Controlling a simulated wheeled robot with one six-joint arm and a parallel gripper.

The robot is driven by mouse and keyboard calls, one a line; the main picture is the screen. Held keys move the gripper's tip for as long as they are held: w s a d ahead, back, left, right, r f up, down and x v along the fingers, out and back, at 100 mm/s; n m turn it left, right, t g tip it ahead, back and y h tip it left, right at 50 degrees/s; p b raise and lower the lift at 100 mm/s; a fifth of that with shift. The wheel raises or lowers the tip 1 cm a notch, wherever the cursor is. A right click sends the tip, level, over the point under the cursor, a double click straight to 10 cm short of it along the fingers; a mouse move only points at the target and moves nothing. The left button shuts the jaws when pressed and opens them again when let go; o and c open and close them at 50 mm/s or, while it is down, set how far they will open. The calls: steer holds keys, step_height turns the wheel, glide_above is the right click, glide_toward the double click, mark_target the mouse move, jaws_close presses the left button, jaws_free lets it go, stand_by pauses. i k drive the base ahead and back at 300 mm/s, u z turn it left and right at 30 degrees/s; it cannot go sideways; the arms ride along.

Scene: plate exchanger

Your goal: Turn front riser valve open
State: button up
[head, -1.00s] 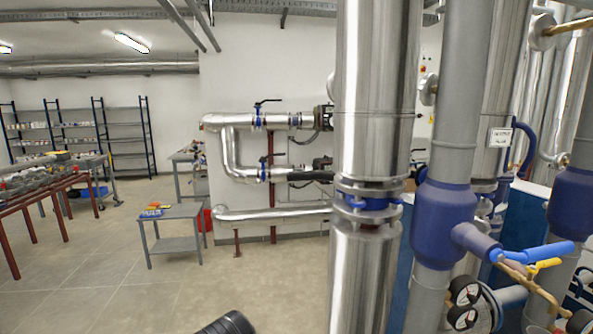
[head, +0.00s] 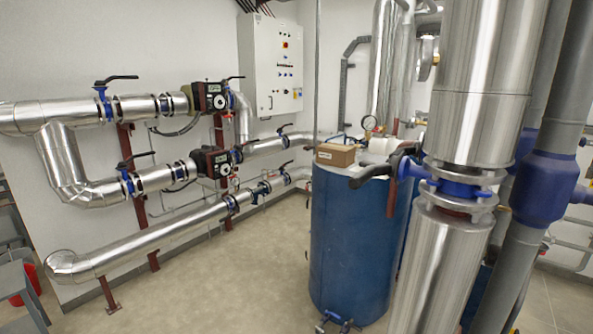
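A thick silver vertical riser pipe (head: 481,85) stands at the right. A blue flanged valve (head: 462,188) sits in it between two silver pipe sections. A dark lever handle (head: 373,171) with a blue neck sticks out to the left of this valve, in front of the blue tank. It lies roughly level, across the upright pipe. A grey pipe with a blue fitting (head: 543,188) stands close to the right of the riser. I cannot tell for certain that this valve is the front riser valve. My gripper is not in view.
A blue tank (head: 345,250) stands left of the riser, with a cardboard box (head: 337,154) on top. Silver wall pipes (head: 150,238) with lever valves and pumps run along the left wall. A control cabinet (head: 272,66) hangs behind. The floor (head: 235,275) left of the tank is clear.

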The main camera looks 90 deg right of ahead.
mark_target(356, 180)
steer(key=i, duration=0.25)
steer(key=z, duration=3.15)
steer(key=i, duration=0.45)
steer(key=z, duration=0.5)
